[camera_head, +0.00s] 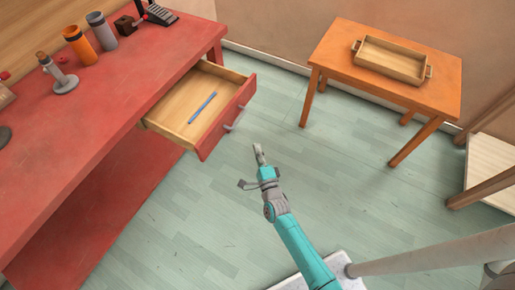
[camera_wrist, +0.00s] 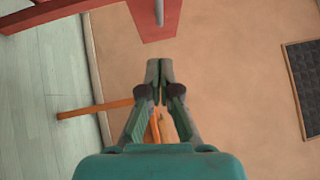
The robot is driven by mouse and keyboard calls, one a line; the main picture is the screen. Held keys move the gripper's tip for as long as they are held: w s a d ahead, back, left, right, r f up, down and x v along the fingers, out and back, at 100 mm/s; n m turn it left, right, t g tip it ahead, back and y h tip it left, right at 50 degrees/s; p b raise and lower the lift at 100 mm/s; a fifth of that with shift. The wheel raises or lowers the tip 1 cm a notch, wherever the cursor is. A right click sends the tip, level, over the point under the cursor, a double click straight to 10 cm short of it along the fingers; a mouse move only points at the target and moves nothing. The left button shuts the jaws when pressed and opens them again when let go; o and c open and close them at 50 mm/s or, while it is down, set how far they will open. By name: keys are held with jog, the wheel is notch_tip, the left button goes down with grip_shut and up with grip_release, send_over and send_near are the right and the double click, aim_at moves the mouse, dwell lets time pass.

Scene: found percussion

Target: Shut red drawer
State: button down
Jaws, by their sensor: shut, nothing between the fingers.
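The red drawer (camera_head: 226,116) stands pulled out from the red desk (camera_head: 95,97), with a blue stick (camera_head: 202,107) lying inside it. Its front has a grey bar handle (camera_head: 234,120). In the wrist view the red front (camera_wrist: 143,18) and the handle (camera_wrist: 159,12) show at the top, beyond my fingertips. My gripper (camera_head: 259,152) is shut and empty, in front of the drawer and to the lower right of its handle in the head view. In the wrist view its fingertips (camera_wrist: 158,68) are together, apart from the drawer.
An orange side table (camera_head: 445,88) with a wooden tray (camera_head: 392,59) stands at the right. An orange cup (camera_head: 79,45), a grey cup (camera_head: 101,30) and other small things stand on the desk. Green floor (camera_head: 330,170) is clear between desk and table.

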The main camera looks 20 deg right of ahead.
jog(key=w+a+r, duration=0.1)
jog(key=w, duration=0.9)
jog(key=shift+w+a+r, duration=0.2)
jog(key=shift+r, duration=0.1)
